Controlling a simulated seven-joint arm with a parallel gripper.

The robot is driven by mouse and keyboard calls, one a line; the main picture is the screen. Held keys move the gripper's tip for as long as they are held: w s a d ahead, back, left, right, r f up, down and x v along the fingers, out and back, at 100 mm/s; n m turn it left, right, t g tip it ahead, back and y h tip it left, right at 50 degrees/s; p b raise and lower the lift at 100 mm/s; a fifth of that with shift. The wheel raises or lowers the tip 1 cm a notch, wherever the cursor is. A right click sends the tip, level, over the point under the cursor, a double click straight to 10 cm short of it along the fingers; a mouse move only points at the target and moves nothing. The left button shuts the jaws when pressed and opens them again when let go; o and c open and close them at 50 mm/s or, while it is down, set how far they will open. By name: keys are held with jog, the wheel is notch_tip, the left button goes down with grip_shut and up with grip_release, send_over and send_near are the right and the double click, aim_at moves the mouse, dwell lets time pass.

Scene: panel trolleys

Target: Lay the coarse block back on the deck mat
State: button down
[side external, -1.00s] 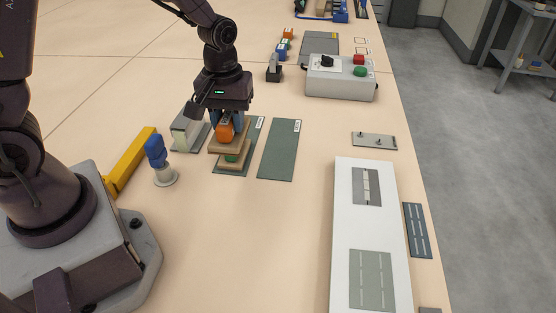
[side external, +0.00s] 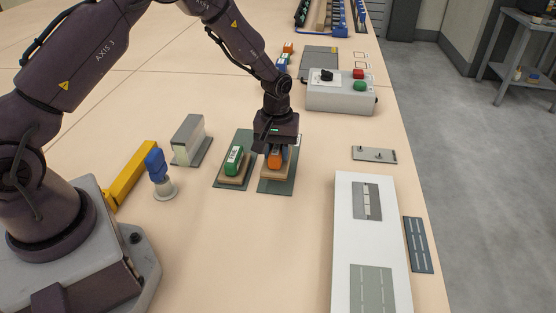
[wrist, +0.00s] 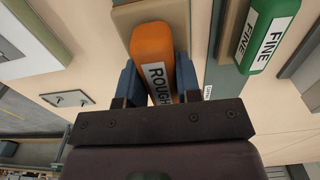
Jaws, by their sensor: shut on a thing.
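The orange block labelled ROUGH (side external: 274,159), on a tan base, is in my gripper (side external: 276,148). It is over the right dark green mat (side external: 276,189) in the side external view; I cannot tell whether its base touches the mat. In the wrist view, my gripper (wrist: 163,85) has its blue fingers on both sides of the orange block (wrist: 152,45). The green block labelled FINE (side external: 233,160) sits on its tan base on the left green mat (side external: 219,183). It also shows in the wrist view (wrist: 265,40).
A pale grey block on a stand (side external: 189,138) is left of the mats, with a blue-topped knob (side external: 155,163) and yellow bar (side external: 128,178) beyond. A button box (side external: 340,94) stands behind. A white panel (side external: 349,231) lies to the right. Bare table lies in front.

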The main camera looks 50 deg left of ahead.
jog(key=shift+w+f, duration=0.15)
jog(key=shift+f, duration=0.75)
jog(key=shift+w+f, duration=0.1)
jog(key=shift+f, duration=0.75)
jog(key=shift+f, duration=0.2)
jog(key=c, duration=0.8)
grip_release()
jog(key=shift+r, duration=0.1)
